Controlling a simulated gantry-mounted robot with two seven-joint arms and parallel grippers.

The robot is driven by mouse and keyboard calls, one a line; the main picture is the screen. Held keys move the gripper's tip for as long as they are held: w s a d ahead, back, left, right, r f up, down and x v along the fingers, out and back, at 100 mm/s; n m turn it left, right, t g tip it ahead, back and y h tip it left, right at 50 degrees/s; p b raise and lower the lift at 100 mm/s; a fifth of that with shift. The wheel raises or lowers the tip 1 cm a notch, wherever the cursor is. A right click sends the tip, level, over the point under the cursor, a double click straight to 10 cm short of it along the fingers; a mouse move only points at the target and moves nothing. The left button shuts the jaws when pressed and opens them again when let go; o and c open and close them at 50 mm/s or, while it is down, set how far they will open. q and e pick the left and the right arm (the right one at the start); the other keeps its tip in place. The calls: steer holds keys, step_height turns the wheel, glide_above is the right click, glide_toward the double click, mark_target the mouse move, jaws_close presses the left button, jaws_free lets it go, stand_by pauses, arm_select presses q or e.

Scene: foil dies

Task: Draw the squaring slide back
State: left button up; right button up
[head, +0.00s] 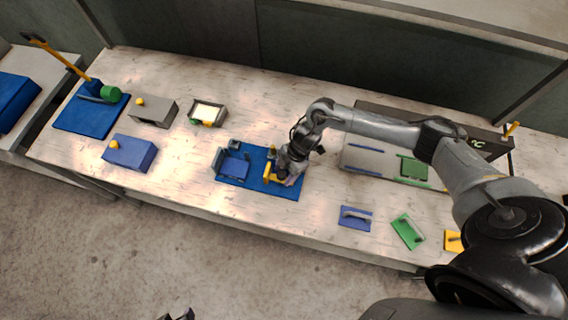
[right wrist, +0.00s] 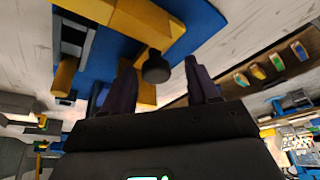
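The squaring slide appears to be the yellow piece (head: 268,172) on a blue base plate (head: 257,187) near the middle of the bench. In the right wrist view, yellow parts (right wrist: 66,78) and a black round knob (right wrist: 156,67) show against the blue plate. My right gripper (head: 287,180) is down at the right part of the plate. In the right wrist view its two dark fingers (right wrist: 161,85) stand apart, with the knob showing between them and gaps on both sides. Dark tips at the bottom edge of the head view may be my left gripper (head: 178,315), mostly cut off.
A blue block (head: 235,167) sits on the plate's left part. Grey block (head: 153,111), blue block (head: 129,153) and framed tray (head: 208,112) stand left. A grey board (head: 365,160) lies right; blue (head: 355,217) and green (head: 406,232) handled plates lie at the front.

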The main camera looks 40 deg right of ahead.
steer(key=shift+d+r, duration=0.1)
steer(key=shift+r, duration=0.15)
steer(key=v, duration=1)
steer(key=shift+r, duration=0.1)
